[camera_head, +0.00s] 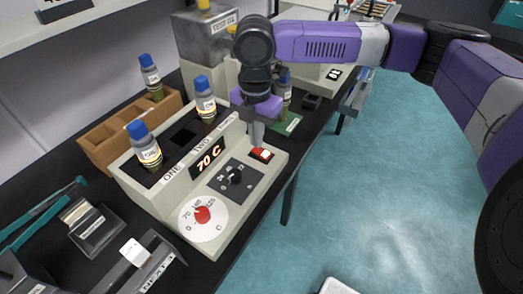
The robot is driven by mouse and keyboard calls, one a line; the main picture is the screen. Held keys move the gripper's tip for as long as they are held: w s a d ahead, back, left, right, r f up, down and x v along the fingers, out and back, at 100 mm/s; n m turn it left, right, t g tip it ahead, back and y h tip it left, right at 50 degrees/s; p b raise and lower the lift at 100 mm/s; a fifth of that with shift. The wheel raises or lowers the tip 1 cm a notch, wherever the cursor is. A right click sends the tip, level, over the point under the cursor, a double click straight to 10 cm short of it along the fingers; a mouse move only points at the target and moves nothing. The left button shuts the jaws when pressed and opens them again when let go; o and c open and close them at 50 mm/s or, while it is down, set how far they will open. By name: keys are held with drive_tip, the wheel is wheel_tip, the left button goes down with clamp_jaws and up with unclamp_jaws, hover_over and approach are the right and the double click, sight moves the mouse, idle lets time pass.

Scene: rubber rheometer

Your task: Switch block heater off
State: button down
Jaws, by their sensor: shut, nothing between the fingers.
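The block heater (222,222) is a beige box on the black bench, with a lit display (207,158) reading 70 C. Its sloped front has a red dial (202,214), a black timer knob (236,177) and a red rocker switch (262,154) at the right end. Two blue-capped bottles (144,147) (206,100) stand in its wells, and another well is empty. My gripper (257,143) is shut and points down just above or at the switch. I cannot tell if it touches the switch.
A wooden rack (105,148) with a blue-capped bottle stands behind the heater. Another blue-capped bottle (285,90) on a green mat is close behind my gripper. A machine (207,40) stands at the back. Tools and small trays lie at the lower left. Open floor is to the right.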

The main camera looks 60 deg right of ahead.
drive_tip(key=shift+f+b, duration=0.4)
drive_tip(key=shift+f, duration=0.55)
idle(0.5)
wheel_tip(320, 180, up, 7)
drive_tip(key=p, duration=0.7)
drive_tip(key=shift+r, duration=0.1)
drive_tip(key=shift+s, duration=0.1)
idle(0.6)
